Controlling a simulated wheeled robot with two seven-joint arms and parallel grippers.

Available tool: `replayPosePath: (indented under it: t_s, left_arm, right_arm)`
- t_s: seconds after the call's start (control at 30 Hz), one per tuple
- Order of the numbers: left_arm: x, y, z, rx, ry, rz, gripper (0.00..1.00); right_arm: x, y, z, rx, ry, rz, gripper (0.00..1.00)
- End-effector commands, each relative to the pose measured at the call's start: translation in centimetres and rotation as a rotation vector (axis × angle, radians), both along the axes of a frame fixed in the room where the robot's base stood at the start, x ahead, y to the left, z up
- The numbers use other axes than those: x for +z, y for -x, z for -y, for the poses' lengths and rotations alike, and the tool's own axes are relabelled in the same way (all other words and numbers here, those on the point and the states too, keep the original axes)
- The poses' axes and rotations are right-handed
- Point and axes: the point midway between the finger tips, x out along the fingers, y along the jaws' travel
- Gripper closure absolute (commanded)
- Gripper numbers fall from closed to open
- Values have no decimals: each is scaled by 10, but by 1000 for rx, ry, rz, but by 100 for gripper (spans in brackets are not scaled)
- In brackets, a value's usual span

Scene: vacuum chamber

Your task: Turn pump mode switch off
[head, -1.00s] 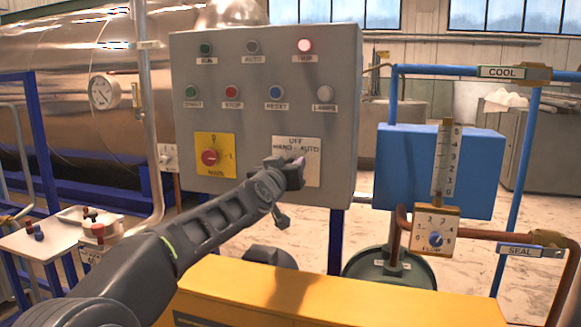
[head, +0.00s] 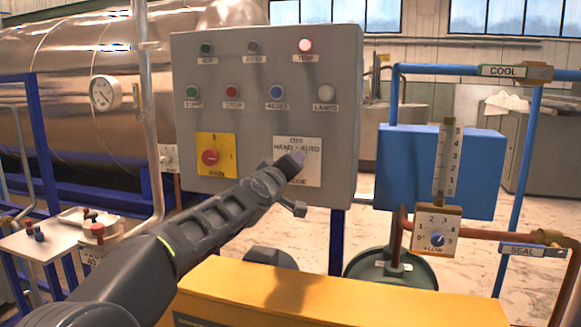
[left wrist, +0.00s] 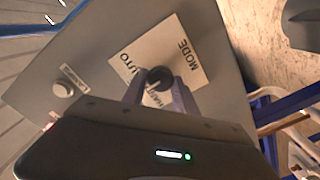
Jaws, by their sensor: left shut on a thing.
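The pump mode switch is a dark round knob (left wrist: 160,78) on a white plate (head: 311,172) marked OFF, HAND, AUTO and MODE, on the grey control panel (head: 348,110). My left gripper (head: 297,158) is at this plate and covers most of the knob in the head view. In the left wrist view the two fingers (left wrist: 158,92) reach to either side of the knob and are shut on it. Which mark the knob points to is hidden. My right gripper is not in view.
The panel also carries a red main switch (head: 210,157) on a yellow plate, several buttons and a lit trip lamp (head: 305,46). A yellow cabinet (head: 400,302) stands below. A blue box (head: 412,175) and pipes are at the right.

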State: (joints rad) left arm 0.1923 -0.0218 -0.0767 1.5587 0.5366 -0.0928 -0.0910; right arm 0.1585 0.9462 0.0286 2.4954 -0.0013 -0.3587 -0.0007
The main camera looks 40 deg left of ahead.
Motion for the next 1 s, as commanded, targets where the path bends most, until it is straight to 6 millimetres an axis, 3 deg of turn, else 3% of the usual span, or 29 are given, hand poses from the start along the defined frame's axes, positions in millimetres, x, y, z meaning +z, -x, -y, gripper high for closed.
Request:
replayPosePath:
  t_s: [0.33, 0.37, 0.6, 1.0]
  left_arm:
    - [0, 0, 0, 1, 4, 1, 100]
    - [0, 0, 0, 1, 4, 1, 64]
    - [0, 0, 0, 0, 3, 1, 46]
    - [1, 10, 3, 0, 2, 2, 46]
  right_arm:
    - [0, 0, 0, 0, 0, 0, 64]
    - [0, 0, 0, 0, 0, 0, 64]
    - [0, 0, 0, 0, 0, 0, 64]
    - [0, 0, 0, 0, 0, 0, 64]
